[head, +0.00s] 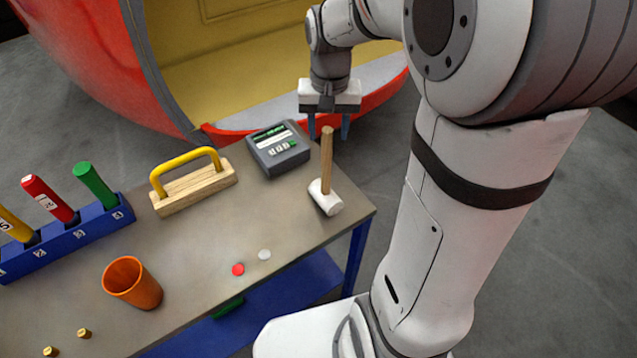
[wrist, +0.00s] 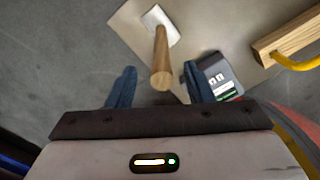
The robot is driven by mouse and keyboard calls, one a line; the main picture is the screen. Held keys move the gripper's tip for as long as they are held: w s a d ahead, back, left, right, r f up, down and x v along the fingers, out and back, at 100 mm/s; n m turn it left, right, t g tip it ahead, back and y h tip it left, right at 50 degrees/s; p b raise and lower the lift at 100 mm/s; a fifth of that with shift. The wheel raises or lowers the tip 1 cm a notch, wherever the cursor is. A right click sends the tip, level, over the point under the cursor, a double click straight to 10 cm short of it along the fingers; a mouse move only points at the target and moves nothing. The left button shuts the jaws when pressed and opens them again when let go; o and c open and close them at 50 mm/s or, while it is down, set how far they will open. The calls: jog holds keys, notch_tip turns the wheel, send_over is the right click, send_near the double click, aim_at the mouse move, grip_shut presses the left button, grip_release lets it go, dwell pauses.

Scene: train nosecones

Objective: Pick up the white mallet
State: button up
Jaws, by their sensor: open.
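The white mallet (head: 325,197) stands on its head near the right corner of the table, with its wooden handle (head: 327,155) pointing up. In the wrist view the white head (wrist: 157,20) is at the top, and the round handle end (wrist: 162,79) points toward the camera. My gripper (head: 328,130) has its blue fingers pointing down, at or behind the handle top in the head view. In the wrist view my gripper (wrist: 157,80) is open and empty. The handle end appears between the finger directions, nearer the right finger; I cannot tell the exact height gap.
A grey meter (head: 278,148) stands close left of the mallet. A yellow-handled wooden block (head: 193,188), an orange cup (head: 132,283) and a blue rack (head: 70,238) with coloured handles are farther left. A red nosecone (head: 90,50) lies behind the table.

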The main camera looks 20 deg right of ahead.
aim_at(328, 140)
jog(key=shift+f, duration=1.6)
jog(key=shift+s, duration=0.1)
jog(key=shift+c, duration=0.2)
grip_shut()
